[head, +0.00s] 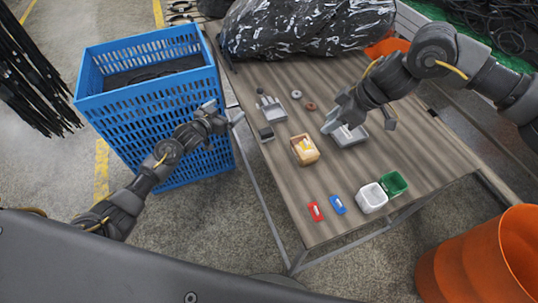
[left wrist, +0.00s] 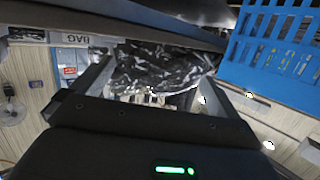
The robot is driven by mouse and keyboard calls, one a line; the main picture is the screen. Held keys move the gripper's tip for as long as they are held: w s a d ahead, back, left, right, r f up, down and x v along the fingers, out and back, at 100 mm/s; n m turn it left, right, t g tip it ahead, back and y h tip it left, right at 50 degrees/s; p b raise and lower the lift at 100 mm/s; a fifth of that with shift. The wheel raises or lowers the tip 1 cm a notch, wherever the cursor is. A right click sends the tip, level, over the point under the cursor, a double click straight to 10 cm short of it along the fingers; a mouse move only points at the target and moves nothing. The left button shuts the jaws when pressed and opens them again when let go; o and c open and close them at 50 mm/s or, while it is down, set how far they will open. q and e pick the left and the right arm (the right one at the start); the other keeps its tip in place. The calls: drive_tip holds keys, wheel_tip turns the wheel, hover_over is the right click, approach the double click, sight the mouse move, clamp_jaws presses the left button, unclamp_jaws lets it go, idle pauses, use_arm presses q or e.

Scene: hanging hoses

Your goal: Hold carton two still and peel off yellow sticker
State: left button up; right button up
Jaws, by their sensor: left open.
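A small tan carton (head: 299,158) with a yellow patch (head: 306,145) on it stands on the wooden table; I cannot read a number on it. My left gripper (head: 224,112) is open and empty, beside the table's left edge near the blue crate, apart from the carton. Its spread fingers also show in the left wrist view (left wrist: 160,98), with nothing between them. My right gripper (head: 363,117) is over a grey tray (head: 347,140), to the right of the carton. Its fingers look apart, and I see nothing held between them.
A blue crate (head: 150,112) stands left of the table (head: 275,180). A black plastic bag (head: 305,28) lies at the back. White (head: 371,200) and green (head: 393,184) bins, and red (head: 315,211) and blue (head: 338,205) items, sit near the front. An orange barrel (head: 485,260) stands at right.

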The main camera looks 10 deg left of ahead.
use_arm(q)
drive_tip(key=s+d+r+m+g+h, duration=0.1)
drive_tip(key=s+d+r+m+h, duration=0.4)
drive_tip(key=d+r, duration=0.55)
drive_tip(key=m+g+h, duration=0.2)
drive_tip(key=g+h, duration=0.1)
drive_tip(key=g, duration=0.2)
approach(295, 152)
drive_tip(key=shift+w+d+r, duration=0.15)
drive_tip(key=shift+w+d, duration=0.05)
drive_tip(key=shift+d, duration=0.2)
drive_tip(key=x, duration=1)
drive_tip(key=shift+w+d+f, duration=0.1)
drive_tip(key=shift+d+f, duration=0.15)
drive_tip(key=shift+d, duration=0.1)
